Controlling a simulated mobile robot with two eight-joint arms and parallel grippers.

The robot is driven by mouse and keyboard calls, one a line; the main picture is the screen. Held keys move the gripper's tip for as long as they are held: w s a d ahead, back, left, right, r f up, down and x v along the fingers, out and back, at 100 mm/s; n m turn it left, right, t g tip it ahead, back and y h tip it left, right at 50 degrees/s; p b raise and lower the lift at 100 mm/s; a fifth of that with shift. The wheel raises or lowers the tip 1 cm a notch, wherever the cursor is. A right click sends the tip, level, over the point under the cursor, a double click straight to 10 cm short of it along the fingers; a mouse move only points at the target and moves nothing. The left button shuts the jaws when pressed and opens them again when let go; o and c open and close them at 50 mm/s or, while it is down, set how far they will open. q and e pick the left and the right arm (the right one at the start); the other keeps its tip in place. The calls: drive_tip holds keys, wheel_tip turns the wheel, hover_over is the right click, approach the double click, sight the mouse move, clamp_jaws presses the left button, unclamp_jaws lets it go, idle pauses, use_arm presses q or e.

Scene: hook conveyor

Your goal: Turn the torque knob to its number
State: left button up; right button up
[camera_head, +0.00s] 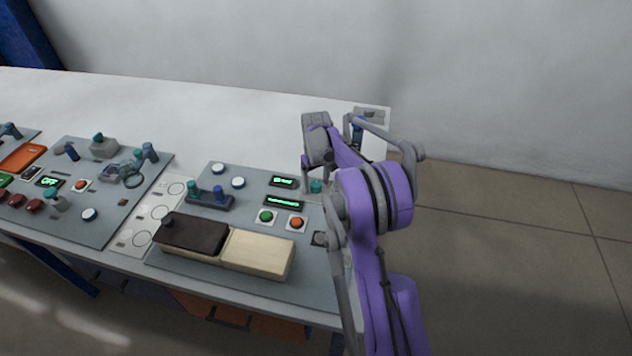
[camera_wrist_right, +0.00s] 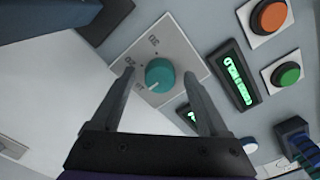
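The teal torque knob (camera_wrist_right: 160,75) sits on a pale square plate (camera_wrist_right: 180,42) with numbers around it, in the right wrist view. In the head view the knob (camera_head: 316,186) is a small teal spot partly behind my right arm. My right gripper (camera_wrist_right: 165,75) is open, with one finger on each side of the knob; I cannot tell whether either finger touches it. A green-lit display (camera_wrist_right: 237,80) is beside the plate, and its text is too blurred to read. My left gripper is not in view.
An orange button (camera_wrist_right: 270,15) and a green button (camera_wrist_right: 287,74) lie near the display. In the head view a dark and pale wooden block (camera_head: 262,252) lies at the panel's front. Another control panel (camera_head: 110,215) is to the left. The white table behind is clear.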

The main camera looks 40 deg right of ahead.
clamp_jaws()
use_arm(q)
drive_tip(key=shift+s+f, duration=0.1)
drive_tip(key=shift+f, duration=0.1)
use_arm(e)
drive_tip(key=shift+m, duration=0.4)
drive_tip(key=shift+m+b, duration=0.5)
drive_tip(key=shift+m, duration=0.5)
drive_tip(key=m, duration=0.2)
drive_tip(key=shift+m+b, duration=0.3)
drive_tip(key=shift+b, duration=0.1)
drive_tip(key=m, duration=0.3)
drive_tip(key=shift+b, duration=0.4)
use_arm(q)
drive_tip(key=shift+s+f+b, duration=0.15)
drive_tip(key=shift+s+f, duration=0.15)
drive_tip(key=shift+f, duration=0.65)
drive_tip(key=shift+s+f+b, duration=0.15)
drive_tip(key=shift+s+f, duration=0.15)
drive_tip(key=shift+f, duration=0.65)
use_arm(e)
drive_tip(key=shift+m, duration=1.7)
